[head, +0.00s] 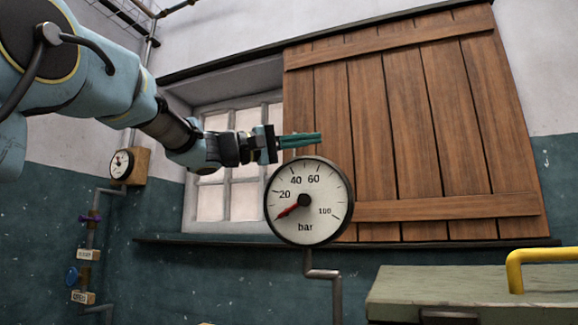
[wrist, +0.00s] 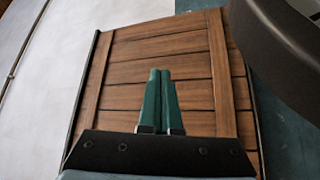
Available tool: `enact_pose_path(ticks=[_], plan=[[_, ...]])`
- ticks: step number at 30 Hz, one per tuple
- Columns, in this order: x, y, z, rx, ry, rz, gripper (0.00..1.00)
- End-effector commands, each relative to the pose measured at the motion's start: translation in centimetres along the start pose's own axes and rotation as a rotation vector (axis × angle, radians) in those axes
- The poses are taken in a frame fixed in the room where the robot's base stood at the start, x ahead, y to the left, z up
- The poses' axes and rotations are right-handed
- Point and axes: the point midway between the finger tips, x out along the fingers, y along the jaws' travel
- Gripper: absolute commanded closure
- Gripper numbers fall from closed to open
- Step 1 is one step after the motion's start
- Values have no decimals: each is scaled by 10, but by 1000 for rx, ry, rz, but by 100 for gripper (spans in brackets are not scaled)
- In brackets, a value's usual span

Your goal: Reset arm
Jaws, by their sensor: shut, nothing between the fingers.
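My gripper (head: 318,139) is in the upper middle of the head view, at the end of my outstretched arm. Its green fingers point to the right, in front of the left part of a wooden shutter (head: 440,120). In the wrist view my gripper (wrist: 160,74) shows with its two fingers side by side and together, holding nothing. The shutter's planks (wrist: 125,70) fill much of the wrist view beyond the fingertips. I cannot tell the exact gap between the fingers and the shutter.
A pressure gauge (head: 322,220) on a pipe stands just below my gripper. A paned window (head: 212,197) is behind my arm. At lower right is a greenish box (head: 450,290) with a yellow handle (head: 515,270). A smaller gauge (head: 121,166) and valves are at left.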

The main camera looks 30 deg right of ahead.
Motion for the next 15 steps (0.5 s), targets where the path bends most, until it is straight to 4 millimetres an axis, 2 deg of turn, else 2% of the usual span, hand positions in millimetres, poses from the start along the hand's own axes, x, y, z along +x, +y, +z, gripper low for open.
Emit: enact_pose_path(ticks=[7, 9, 11, 14, 15], plan=[[-2, -1, 0, -1, 1, -3, 100], [-4, -8, -2, -6, 6, -24, 100], [-10, -24, -4, -15, 17, -67, 100], [-30, -70, -9, -44, 49, -197, 100], [-42, -94, -10, -58, 65, -265, 100]])
